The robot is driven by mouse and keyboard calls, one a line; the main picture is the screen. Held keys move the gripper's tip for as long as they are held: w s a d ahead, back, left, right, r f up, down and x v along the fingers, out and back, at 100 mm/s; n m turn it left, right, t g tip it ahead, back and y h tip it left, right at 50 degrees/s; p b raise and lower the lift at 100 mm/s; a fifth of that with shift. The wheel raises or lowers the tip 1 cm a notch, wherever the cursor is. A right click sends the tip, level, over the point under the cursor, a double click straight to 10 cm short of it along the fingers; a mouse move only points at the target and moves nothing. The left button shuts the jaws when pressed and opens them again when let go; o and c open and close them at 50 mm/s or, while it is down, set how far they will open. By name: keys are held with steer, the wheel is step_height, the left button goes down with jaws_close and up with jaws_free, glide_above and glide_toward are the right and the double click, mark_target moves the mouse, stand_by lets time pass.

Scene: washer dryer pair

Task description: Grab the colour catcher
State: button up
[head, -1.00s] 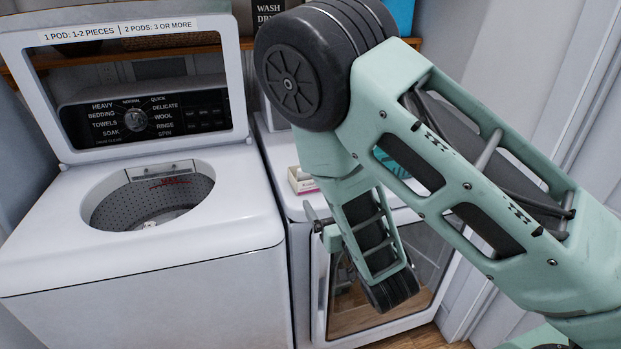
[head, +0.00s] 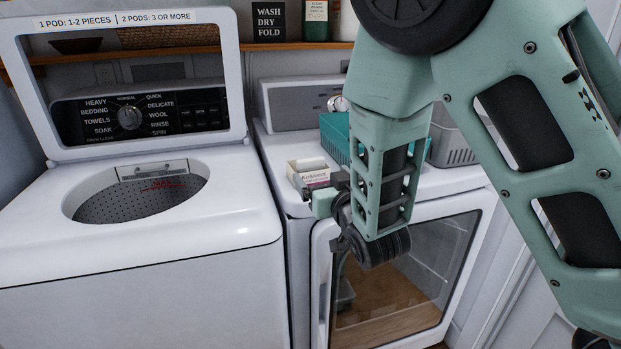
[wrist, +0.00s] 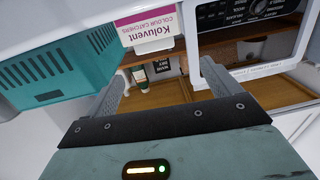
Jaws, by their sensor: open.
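The colour catcher is a small white box with a pink label reading Koluvent (head: 313,175). It stands on the front left part of the dryer top, and it also shows in the wrist view (wrist: 148,27), at the top and upside down. My gripper (wrist: 162,72) is open and empty, with its two grey fingers spread apart. The box lies ahead of the gap between the fingers, apart from them. In the head view my gripper is beside the box, at its lower right, partly hidden by my wrist.
A teal basket (head: 334,138) and a grey basket (head: 450,150) stand on the dryer top (head: 450,180), behind my arm. The washer (head: 140,240) on the left has its lid up. The dryer's glass door (head: 400,280) is below. A wooden shelf (head: 290,46) runs behind.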

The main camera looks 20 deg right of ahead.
mark_target(312, 161)
steer(key=w, duration=0.5)
steer(key=shift+w+a+p, duration=0.1)
steer(key=shift+w+p, duration=0.05)
steer(key=shift+p, duration=0.25)
steer(key=w, duration=0.2)
steer(key=w+p, duration=0.1)
steer(key=w, duration=0.2)
steer(key=shift+w+d+f, duration=0.1)
steer(key=shift+d, duration=0.1)
steer(key=c, duration=1)
